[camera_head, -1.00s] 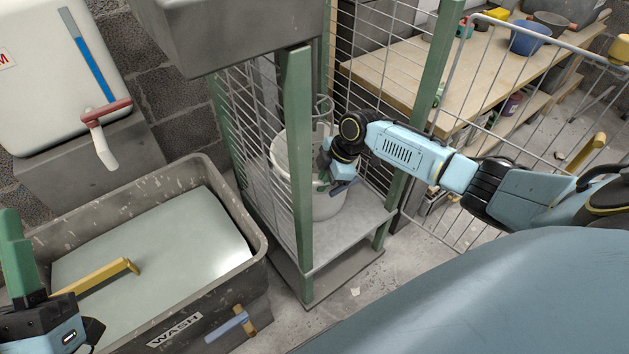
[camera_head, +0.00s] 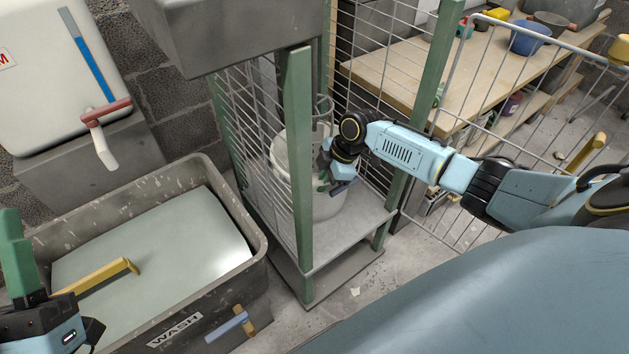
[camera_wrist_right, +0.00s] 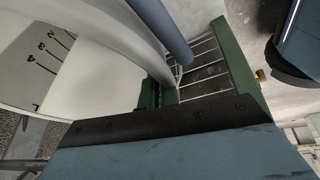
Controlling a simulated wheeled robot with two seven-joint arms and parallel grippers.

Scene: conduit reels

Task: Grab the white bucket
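The white bucket (camera_head: 330,206) stands upright on the grey floor of a green-framed wire cage; a green post hides part of it. Its pale wall with black scale marks fills the left of the right wrist view (camera_wrist_right: 75,65). My right gripper (camera_head: 325,184) is inside the cage, at the bucket's near right side. A blue-grey bar (camera_head: 344,187) lies by its fingers and a similar one crosses the wrist view (camera_wrist_right: 163,30). I cannot tell whether the fingers are closed on it. My left gripper (camera_head: 18,255) is at the left edge, partly cut off, away from the bucket.
Green posts (camera_head: 297,150) and wire mesh flank the bucket closely. A grey basin (camera_head: 240,35) hangs above. A tub (camera_head: 245,215) marked WASH stands left of the cage. An open mesh gate (camera_head: 470,215) and a wooden bench (camera_head: 400,75) are to the right.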

